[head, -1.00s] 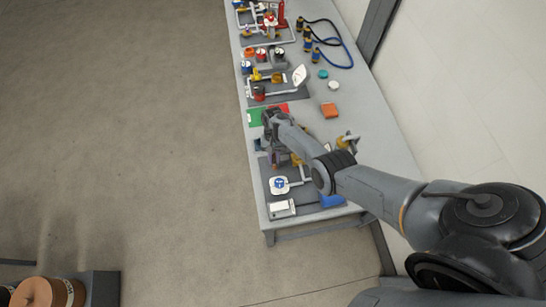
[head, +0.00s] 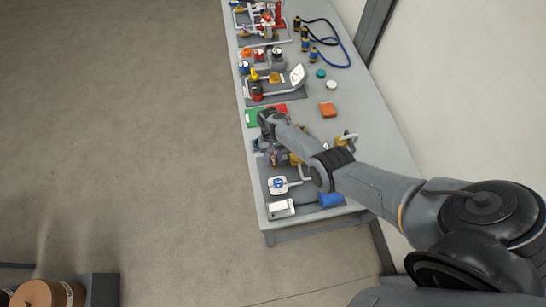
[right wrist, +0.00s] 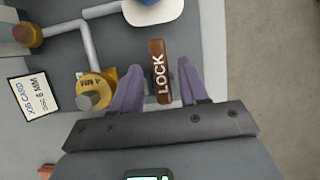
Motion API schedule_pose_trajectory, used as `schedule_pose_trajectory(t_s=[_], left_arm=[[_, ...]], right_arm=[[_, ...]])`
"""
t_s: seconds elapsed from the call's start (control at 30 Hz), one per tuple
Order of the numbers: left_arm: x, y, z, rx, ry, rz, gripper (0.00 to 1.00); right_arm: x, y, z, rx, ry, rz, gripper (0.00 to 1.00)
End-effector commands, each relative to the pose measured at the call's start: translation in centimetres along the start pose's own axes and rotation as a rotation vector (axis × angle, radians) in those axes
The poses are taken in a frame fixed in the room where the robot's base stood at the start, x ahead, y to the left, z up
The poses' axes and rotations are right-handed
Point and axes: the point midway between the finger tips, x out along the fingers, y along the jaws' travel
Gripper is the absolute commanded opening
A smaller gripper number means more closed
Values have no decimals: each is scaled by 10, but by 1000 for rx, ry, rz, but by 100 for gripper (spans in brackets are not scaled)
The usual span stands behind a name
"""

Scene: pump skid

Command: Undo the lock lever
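The lock lever (right wrist: 157,75) is a brown-red bar marked LOCK in the right wrist view. My right gripper (right wrist: 160,80) has its two purple fingers on either side of it, with visible gaps between the fingers and the lever. In the head view my right gripper (head: 272,157) is over the near skid panel (head: 302,197), and the lever cannot be made out there. My left gripper is not in view.
Close to the lever are a yellow fitting (right wrist: 94,90) with a grey pipe, a white plate (right wrist: 155,12) and a job card (right wrist: 34,97). A blue-handled tool (head: 330,200) and a grey-white box (head: 281,208) lie at the bench's near end.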

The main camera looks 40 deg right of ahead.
Motion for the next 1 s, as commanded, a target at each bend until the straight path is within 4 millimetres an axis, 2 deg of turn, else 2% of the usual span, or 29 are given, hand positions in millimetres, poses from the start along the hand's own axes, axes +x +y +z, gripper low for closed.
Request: schedule_pose_trajectory(t_s=[0.27,0.43,0.73,1.0], left_arm=[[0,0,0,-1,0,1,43],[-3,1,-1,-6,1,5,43],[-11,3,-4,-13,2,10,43],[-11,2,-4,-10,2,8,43]], right_arm=[[0,0,0,2,1,-1,46],[-9,0,0,2,3,-2,46],[-56,0,0,3,5,-2,46],[-94,0,-1,2,3,-1,46]])
